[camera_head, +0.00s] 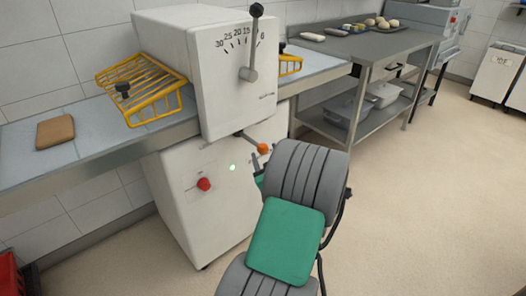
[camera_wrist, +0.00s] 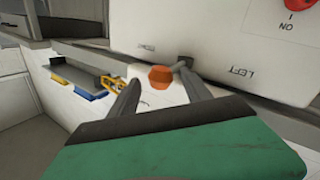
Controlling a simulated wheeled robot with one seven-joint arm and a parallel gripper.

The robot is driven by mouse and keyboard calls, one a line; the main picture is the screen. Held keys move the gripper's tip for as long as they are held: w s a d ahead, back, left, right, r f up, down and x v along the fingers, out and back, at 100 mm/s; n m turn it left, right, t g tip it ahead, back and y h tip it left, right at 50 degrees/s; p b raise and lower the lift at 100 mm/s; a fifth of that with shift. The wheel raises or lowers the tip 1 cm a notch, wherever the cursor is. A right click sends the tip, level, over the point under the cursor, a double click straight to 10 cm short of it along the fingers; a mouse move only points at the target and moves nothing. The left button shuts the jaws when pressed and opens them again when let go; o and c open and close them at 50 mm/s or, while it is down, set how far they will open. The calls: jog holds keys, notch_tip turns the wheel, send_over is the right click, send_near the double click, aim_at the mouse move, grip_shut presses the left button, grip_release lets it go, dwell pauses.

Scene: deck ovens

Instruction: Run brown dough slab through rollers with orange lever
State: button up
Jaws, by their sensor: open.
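The brown dough slab (camera_head: 55,132) lies flat on the left belt (camera_head: 95,130) of the white sheeter (camera_head: 225,75), left of the yellow guard (camera_head: 150,88). The lever's orange knob (camera_head: 263,149) sticks out on a grey rod from the machine's front, below the belt. My gripper (camera_head: 259,179) is just below the knob in the head view, largely hidden by my arm. In the wrist view the open, empty fingers (camera_wrist: 158,80) point at the orange knob (camera_wrist: 160,77), which shows between their tips. I cannot tell whether they touch it. "LEFT" is printed upside down beside the lever there.
A red switch knob (camera_head: 204,184) is on the machine front, left of my gripper. A black-knobbed thickness handle (camera_head: 250,45) stands above. A steel table (camera_head: 370,45) with trays and dough pieces is at the back right. The floor (camera_head: 420,180) on the right is clear.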

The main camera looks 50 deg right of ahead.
aim_at(250, 140)
jog(key=shift+x, duration=1.55)
jog(key=shift+c, duration=0.4)
grip_shut()
